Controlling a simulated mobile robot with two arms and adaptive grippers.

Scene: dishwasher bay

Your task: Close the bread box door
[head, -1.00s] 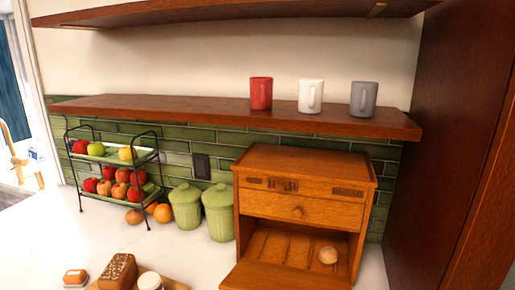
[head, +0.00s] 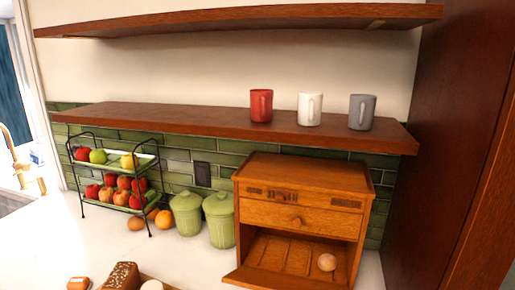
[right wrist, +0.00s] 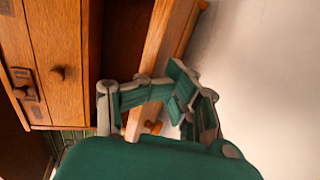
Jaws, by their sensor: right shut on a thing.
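The wooden bread box (head: 300,213) stands on the counter at the right in the head view. Its door (head: 280,279) is open, folded down at the front, with its lower part cut off by the frame's bottom edge. A round bread roll (head: 327,262) lies inside. In the right wrist view the box body (right wrist: 62,60) is at the left and the door (right wrist: 157,50) runs beside it, with a small knob (right wrist: 152,127). My right gripper (right wrist: 160,92) is shut on the door at its edge. My left gripper is in neither view.
Two green canisters (head: 219,220) stand left of the box. A two-tier fruit rack (head: 112,180) is farther left. A bread loaf (head: 122,275) lies at the front. A shelf with several mugs (head: 230,118) hangs above. A tall brown panel (head: 440,150) borders the right side.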

